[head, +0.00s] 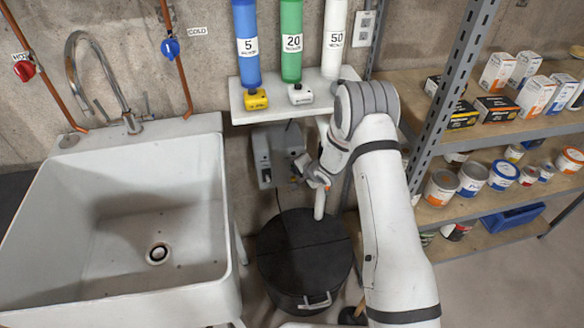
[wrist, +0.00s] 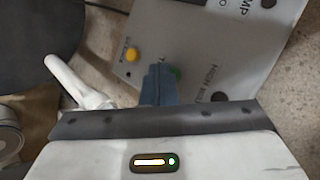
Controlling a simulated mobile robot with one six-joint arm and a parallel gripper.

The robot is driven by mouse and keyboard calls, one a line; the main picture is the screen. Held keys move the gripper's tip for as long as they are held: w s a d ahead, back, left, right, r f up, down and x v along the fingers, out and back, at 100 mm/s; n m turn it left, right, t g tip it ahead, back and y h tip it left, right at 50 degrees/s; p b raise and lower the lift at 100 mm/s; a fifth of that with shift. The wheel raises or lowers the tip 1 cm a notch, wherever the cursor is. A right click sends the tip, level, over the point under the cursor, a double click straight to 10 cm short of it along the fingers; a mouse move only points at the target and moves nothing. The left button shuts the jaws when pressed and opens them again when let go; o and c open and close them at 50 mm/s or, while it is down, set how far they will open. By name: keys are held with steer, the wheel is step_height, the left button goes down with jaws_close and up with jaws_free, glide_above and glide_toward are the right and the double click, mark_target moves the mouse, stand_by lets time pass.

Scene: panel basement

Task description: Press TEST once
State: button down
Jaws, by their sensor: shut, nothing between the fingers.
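A grey control panel (wrist: 205,45) fills the upper part of the wrist view, its lettering turned on its side. In the head view my gripper (head: 308,168) is by the grey wall boxes (head: 270,155) under the shelf, largely hidden by my wrist.
A white pipe (head: 320,203) rises from the black round lid (head: 303,250) close to my gripper; it also shows in the wrist view (wrist: 80,85). A white shelf (head: 285,108) with filter cylinders hangs above. The sink (head: 120,270) is left, metal shelving (head: 450,85) right.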

steer(key=shift+w, duration=0.15)
stand_by(0.4)
steer(key=shift+s+d, duration=0.15)
steer(key=shift+s, duration=0.65)
steer(key=shift+s, duration=0.1)
steer(key=s, duration=0.2)
steer(key=s+d, duration=0.1)
steer(key=s, duration=0.1)
steer(key=shift+s+d, duration=0.2)
steer(key=shift+s, duration=0.1)
stand_by(0.5)
